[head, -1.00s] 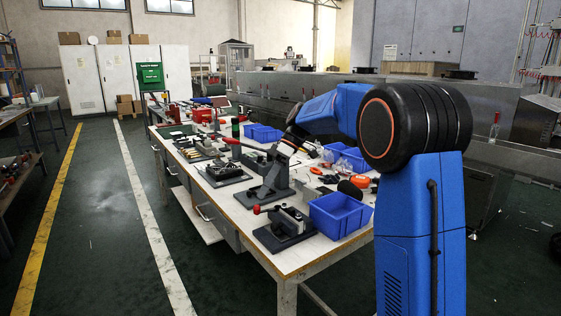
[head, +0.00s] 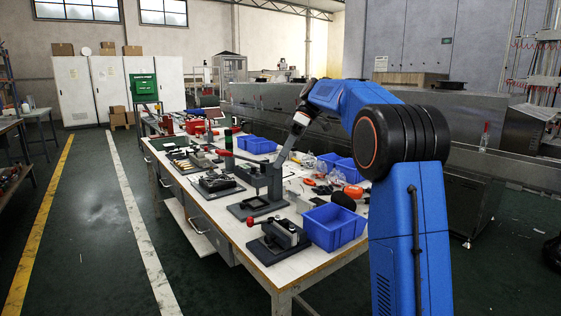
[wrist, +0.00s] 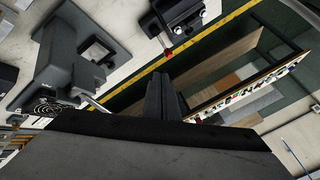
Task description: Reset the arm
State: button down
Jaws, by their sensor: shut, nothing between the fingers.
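My arm (head: 405,230) rises at the right of the head view, bends at a black joint, and reaches left over the workbench (head: 318,268). Its wrist end (head: 302,120) is above the bench, behind the grey lever press with the red handle (head: 262,205). The gripper's fingertips are hard to make out there. In the wrist view my gripper (wrist: 163,85) shows as two dark fingers close together, shut and empty. They touch nothing that I can see. A grey press-like fixture (wrist: 85,62) lies to their left and a dark clamp block (wrist: 180,14) above them.
Blue bins (head: 336,226) stand along the bench's right side. A small fixture with a red knob (head: 279,240) sits at the front corner. Orange-handled tools (head: 352,191) lie nearby. A long grey machine (head: 262,98) runs behind. The floor left of the bench is open.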

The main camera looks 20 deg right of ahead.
dwell(0.4)
jog(key=s+a+f+m+t+h, duration=0.1)
jog(key=s+f+m+t+h, duration=0.2)
jog(key=s, duration=0.9)
jog(key=s+a+f+m+t+h, duration=0.1)
jog(key=s+f+m, duration=0.3)
jog(key=s, duration=0.7)
jog(key=s+d+f+m+t+h, duration=0.1)
jog(key=s+f+m, duration=0.2)
jog(key=s+f, duration=0.4)
jog(key=s+d+f+m+t+h, duration=0.2)
jog(key=s+f, duration=0.5)
jog(key=s, duration=0.4)
jog(key=shift+s+d+f+m+t, duration=0.2)
jog(key=shift+f+m+t, duration=0.15)
jog(key=shift+m, duration=0.35)
jog(key=shift+a, duration=0.1)
